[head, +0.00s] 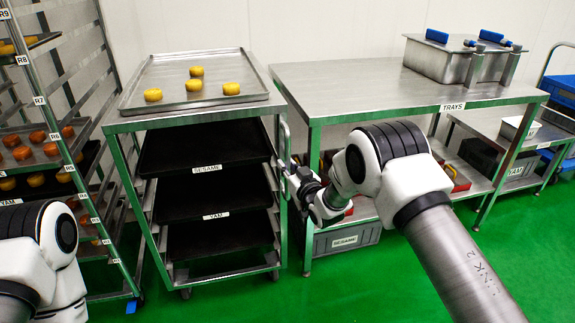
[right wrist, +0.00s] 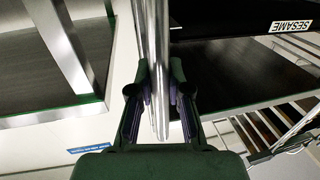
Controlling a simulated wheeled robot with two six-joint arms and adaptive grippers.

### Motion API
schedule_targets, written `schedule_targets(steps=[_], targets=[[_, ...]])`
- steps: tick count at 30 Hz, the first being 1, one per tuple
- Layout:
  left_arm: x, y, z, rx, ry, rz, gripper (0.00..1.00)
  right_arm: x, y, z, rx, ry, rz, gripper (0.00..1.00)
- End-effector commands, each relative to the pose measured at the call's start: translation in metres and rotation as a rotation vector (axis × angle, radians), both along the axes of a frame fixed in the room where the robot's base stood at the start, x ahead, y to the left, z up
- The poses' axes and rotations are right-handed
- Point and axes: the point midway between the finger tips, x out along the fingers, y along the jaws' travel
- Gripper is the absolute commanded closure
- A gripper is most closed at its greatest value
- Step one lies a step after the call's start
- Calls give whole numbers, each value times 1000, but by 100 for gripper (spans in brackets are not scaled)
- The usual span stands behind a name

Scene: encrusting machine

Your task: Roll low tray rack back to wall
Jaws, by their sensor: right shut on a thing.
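The low tray rack (head: 196,111) is a steel wheeled frame with black trays on its levels, labelled SESAME and YAM, standing left of the steel table. A metal tray (head: 160,104) with several yellow round pieces lies on its top. My right gripper (head: 290,172) is at the rack's right side, shut on the upright handle bar (head: 283,140). In the right wrist view the gripper (right wrist: 160,100) has its fingers on both sides of the shiny bar (right wrist: 158,50). Of my left arm only a white and black joint shows at the lower left; its gripper is out of view.
A tall rack (head: 48,110) with several trays of pieces stands close on the left. The steel table (head: 385,95), labelled TRAYS, is close on the right, with a metal box (head: 440,62) on top. The white wall is behind; green floor (head: 350,285) is clear in front.

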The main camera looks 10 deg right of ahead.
Motion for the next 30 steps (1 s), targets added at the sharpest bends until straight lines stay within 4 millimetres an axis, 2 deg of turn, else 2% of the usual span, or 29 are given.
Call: schedule_targets(steps=[7, 8, 9, 10, 21, 26, 30], targets=[[0, 0, 0, 0, 0, 0, 69, 2, -1, 4, 2, -7, -3, 100], [0, 0, 0, 0, 0, 0, 69, 2, -1, 4, 2, -7, -3, 76], [0, 0, 0, 0, 0, 0, 69, 2, -1, 4, 2, -8, -3, 62], [0, 0, 0, 0, 0, 0, 69, 2, -1, 4, 2, -8, -3, 57], [0, 0, 0, 0, 0, 0, 69, -4, -2, 3, 1, -4, -2, 57], [0, 0, 0, 0, 0, 0, 69, -34, -9, 3, 2, -3, -3, 57], [0, 0, 0, 0, 0, 0, 69, -71, -18, 2, 2, -1, -4, 57]])
